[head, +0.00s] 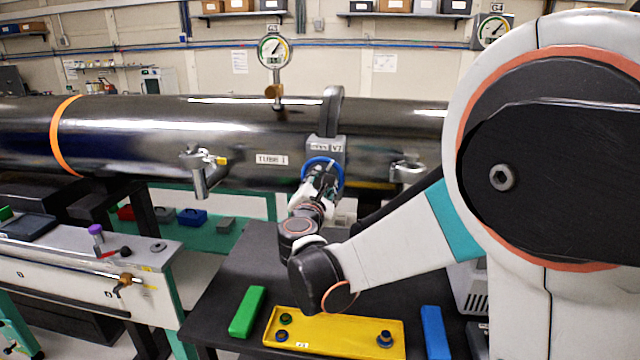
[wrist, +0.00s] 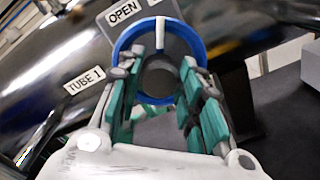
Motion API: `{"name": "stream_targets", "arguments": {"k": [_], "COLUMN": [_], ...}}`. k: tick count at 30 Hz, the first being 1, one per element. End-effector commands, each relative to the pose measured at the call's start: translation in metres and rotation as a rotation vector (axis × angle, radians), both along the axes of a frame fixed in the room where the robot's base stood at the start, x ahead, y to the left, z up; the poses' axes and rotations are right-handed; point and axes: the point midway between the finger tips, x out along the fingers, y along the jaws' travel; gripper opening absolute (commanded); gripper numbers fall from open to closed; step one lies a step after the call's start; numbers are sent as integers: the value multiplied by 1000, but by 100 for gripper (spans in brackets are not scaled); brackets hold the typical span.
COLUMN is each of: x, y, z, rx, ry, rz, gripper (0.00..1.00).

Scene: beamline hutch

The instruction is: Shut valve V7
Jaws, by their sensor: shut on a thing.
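Valve V7 is a grey block (head: 328,148) labelled V7 on the front of the large dark tube, with a blue ring-shaped handwheel (head: 336,164). In the wrist view the blue handwheel (wrist: 175,29) has a white mark at its top, just right of a label reading OPEN (wrist: 123,13). My gripper (head: 320,180) reaches up to the wheel from below. In the wrist view its two teal-padded fingers (wrist: 160,75) are closed on the wheel, one at each side. My gripper hides part of the wheel in the head view.
The dark tube (head: 120,145) carries a TUBE 1 label and a gauge G3 (head: 274,50) on top. Metal clamps (head: 204,170) stand out from its front. Below, the dark table holds a yellow tray (head: 345,322), a green block (head: 247,312) and a blue block (head: 434,332).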

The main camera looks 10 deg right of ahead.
Motion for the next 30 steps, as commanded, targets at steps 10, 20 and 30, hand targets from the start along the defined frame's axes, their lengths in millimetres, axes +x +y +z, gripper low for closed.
{"name": "stream_targets", "arguments": {"k": [10, 20, 30], "x": [0, 0, 0], "y": [-1, -1, -1], "z": [1, 0, -1], "rx": [300, 587, 884], "ry": [-131, -254, -382], "rz": [0, 0, -1], "gripper": [10, 10, 10]}}
